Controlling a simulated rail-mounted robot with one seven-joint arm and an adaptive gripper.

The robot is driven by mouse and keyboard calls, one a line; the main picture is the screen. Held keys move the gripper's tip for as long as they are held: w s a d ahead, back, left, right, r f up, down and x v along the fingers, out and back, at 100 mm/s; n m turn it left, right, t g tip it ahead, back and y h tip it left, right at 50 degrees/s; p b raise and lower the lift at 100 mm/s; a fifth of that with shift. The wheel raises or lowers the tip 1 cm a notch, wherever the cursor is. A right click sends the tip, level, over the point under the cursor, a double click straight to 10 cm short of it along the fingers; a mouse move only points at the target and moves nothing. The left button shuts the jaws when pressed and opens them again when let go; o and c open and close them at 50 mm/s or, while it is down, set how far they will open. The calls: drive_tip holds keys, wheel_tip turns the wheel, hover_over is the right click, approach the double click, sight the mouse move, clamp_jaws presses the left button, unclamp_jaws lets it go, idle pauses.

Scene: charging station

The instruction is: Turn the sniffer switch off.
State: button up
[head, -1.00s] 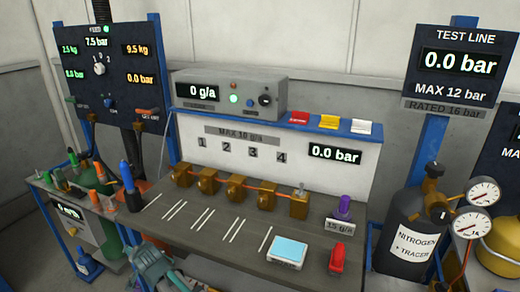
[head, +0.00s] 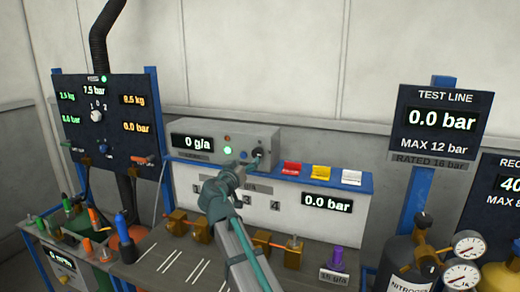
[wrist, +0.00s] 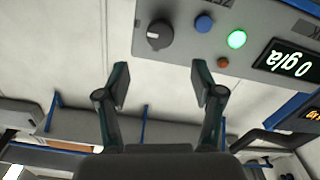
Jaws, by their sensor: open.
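The sniffer unit is a grey box (head: 262,132) on the blue shelf of the bench, with a display reading 0 g/a. Its front has a lit green lamp (wrist: 237,39), a small red-brown lamp (wrist: 222,62), a blue button (wrist: 204,23) and a round black switch knob (wrist: 159,35) with a pale mark. The wrist view shows the box upside down. My gripper (wrist: 159,84) is open and empty, its fingers apart from the panel. The knob lies between the lines of the two fingers, beyond the tips. In the head view my gripper (head: 243,168) covers part of the box's lower front edge.
Red, yellow and white switches (head: 320,172) sit on the shelf just right of the box. Below are brass valves (head: 293,252) on the bench and a purple-capped item (head: 336,258). A dark gauge panel (head: 110,125) stands left. The wall behind is bare.

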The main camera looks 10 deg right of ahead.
sight(256, 153)
drive_tip(key=p+x, duration=0.3)
drive_tip(key=x, duration=0.6)
drive_tip(key=shift+w+r+p, duration=0.15)
drive_tip(key=shift+w+p, duration=0.1)
drive_tip(key=shift+p, duration=0.05)
drive_tip(key=shift+w+d, duration=0.4)
drive_tip(key=shift+w, duration=0.1)
drive_tip(key=c, duration=1.1)
drive_tip(key=shift+c, duration=0.2)
